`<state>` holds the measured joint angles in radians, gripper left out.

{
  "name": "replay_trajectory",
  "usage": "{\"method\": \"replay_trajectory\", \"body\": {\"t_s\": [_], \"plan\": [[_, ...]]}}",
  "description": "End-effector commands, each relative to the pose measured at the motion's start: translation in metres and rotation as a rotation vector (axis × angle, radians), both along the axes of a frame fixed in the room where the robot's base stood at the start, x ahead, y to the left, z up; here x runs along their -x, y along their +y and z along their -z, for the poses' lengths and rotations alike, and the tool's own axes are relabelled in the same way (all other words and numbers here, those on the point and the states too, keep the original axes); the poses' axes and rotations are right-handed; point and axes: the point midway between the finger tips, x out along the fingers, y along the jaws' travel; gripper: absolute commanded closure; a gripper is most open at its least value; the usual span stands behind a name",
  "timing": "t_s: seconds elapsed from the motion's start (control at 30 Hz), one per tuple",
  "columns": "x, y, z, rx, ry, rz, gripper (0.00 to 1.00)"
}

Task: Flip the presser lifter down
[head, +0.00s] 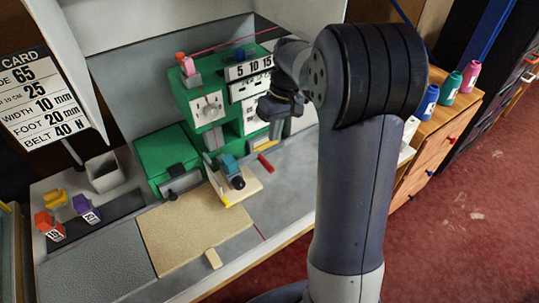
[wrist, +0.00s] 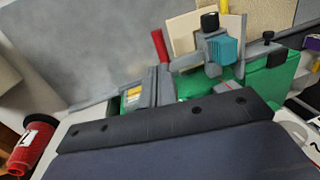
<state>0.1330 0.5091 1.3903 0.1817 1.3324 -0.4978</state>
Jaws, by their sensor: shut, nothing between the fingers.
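The green machine (head: 215,98) stands at the back of the bench. A lever with a red handle (head: 265,162), which looks like the presser lifter, sticks out low on its right side. In the wrist view the red handle (wrist: 160,46) rises at a tilt from a grey part. Beside it is the teal-and-grey presser head (head: 231,170) with a black knob, over a pale plate. My gripper (head: 272,108) is in front of the machine's right side, above the red handle and apart from it. It is shut and empty, and my arm partly hides that area.
A tan rug piece (head: 192,232) lies on the bench before the machine. Orange and purple blocks (head: 86,207) and a grey cup (head: 105,173) are at left. Coloured spools (head: 448,87) stand on a wooden drawer unit at right. A red spool (wrist: 36,142) shows in the wrist view.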

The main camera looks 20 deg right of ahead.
Motion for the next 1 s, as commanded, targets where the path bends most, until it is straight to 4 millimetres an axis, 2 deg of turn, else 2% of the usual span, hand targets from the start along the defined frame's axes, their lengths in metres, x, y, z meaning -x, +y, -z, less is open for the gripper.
{"method": "replay_trajectory", "body": {"t_s": [0.03, 0.2, 0.4, 0.6, 1.0], "plan": [[0.002, 0.003, 0.012, -0.001, 0.004, -0.001, 1.0], [0.004, 0.009, 0.047, -0.001, 0.004, -0.002, 1.0], [0.005, 0.015, 0.075, -0.001, 0.001, -0.001, 1.0], [0.005, 0.016, 0.085, 0.0, -0.001, 0.0, 1.0], [0.005, 0.016, 0.09, 0.0, 0.0, 0.0, 1.0]]}}
